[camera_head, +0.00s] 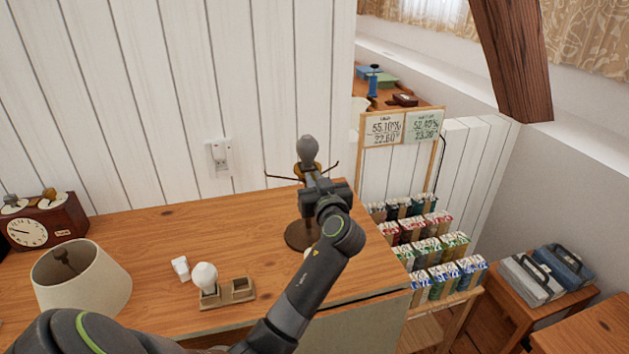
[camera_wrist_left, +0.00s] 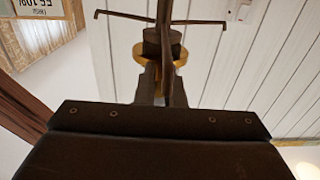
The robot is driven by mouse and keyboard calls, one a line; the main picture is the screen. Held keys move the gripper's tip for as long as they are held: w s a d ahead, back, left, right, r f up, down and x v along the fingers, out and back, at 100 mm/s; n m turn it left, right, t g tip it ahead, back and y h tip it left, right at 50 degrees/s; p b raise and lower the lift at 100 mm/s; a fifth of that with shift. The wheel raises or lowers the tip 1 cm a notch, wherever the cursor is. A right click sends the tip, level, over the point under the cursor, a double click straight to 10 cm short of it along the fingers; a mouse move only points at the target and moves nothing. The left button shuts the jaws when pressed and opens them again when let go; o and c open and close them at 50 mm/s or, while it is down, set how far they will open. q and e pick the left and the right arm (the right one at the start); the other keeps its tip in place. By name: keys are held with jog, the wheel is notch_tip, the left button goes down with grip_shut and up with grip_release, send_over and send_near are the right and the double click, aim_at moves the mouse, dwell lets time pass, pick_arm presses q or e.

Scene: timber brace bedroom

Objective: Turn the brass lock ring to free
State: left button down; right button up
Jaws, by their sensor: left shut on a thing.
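The lamp stands near the right end of the wooden desk, on a round dark base (camera_head: 299,236). A grey bulb (camera_head: 307,150) sits at its top. The brass lock ring (camera_head: 300,170) is just under the bulb, partly hidden by my gripper; it also shows gold in the left wrist view (camera_wrist_left: 178,54). Thin dark arms spread out at the ring's height. My right gripper is not in view.
A cream lampshade (camera_head: 85,285), a white bulb (camera_head: 205,276) in a two-hole wooden holder (camera_head: 238,290) and a clock (camera_head: 40,226) are on the desk. A rack of small boxes (camera_head: 425,250) stands right of it. The white plank wall (camera_head: 150,100) is close behind the lamp.

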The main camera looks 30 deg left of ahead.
pick_arm(q)
jog(key=n+g+y+b, duration=0.1)
jog(key=g+b, duration=0.1)
jog(key=w+d+n+g+y+b, duration=0.1)
jog(key=n+g+b, duration=0.1)
jog(key=b, duration=0.1)
jog(key=shift+w+y, duration=0.2)
jog(key=shift+y, duration=0.1)
jog(key=c, duration=1.5)
grip_release()
jog(key=shift+a, duration=0.1)
jog(key=shift+f+b, duration=0.1)
jog(key=shift+b, duration=0.25)
